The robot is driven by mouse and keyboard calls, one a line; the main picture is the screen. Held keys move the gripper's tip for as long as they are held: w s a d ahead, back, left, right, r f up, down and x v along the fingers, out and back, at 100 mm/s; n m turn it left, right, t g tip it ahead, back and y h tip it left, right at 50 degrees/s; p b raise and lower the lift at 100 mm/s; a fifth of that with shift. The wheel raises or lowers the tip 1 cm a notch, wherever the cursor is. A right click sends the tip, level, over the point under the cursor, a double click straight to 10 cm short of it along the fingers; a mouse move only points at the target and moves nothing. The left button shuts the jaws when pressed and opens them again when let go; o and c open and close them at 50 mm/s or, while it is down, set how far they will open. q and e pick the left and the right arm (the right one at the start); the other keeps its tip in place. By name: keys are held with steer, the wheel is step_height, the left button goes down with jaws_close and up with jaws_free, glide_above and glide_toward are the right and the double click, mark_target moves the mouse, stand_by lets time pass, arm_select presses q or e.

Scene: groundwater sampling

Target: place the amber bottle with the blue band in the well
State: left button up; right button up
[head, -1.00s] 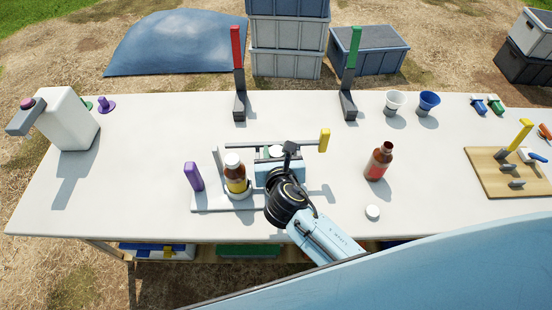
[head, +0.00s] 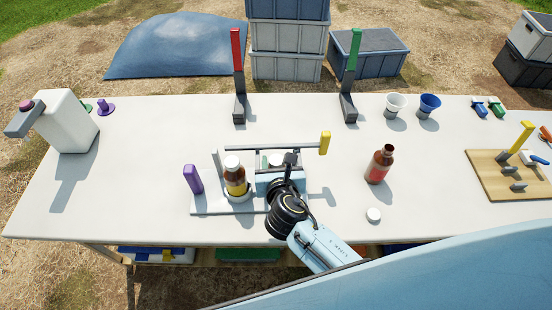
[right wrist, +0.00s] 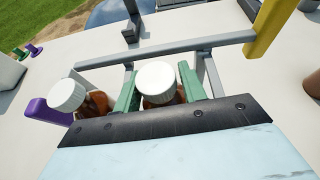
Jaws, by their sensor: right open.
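My right gripper (head: 274,163) is open over the pale rack (head: 205,206). In the right wrist view its green fingers (right wrist: 160,88) stand on either side of a white-capped amber bottle (right wrist: 161,81). The gripper hides that bottle's lower part, so I cannot see its band or whether it sits in a well. To its left a capped amber bottle with a yellow band (head: 236,179) stands upright in a round holder of the rack; it also shows in the right wrist view (right wrist: 68,97). My left gripper is not in view.
A grey bar with a yellow handle (head: 325,142) spans behind the gripper, and a purple handle (head: 193,179) stands at the rack's left.

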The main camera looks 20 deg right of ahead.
steer(key=p+v, duration=0.1)
steer(key=v, duration=1)
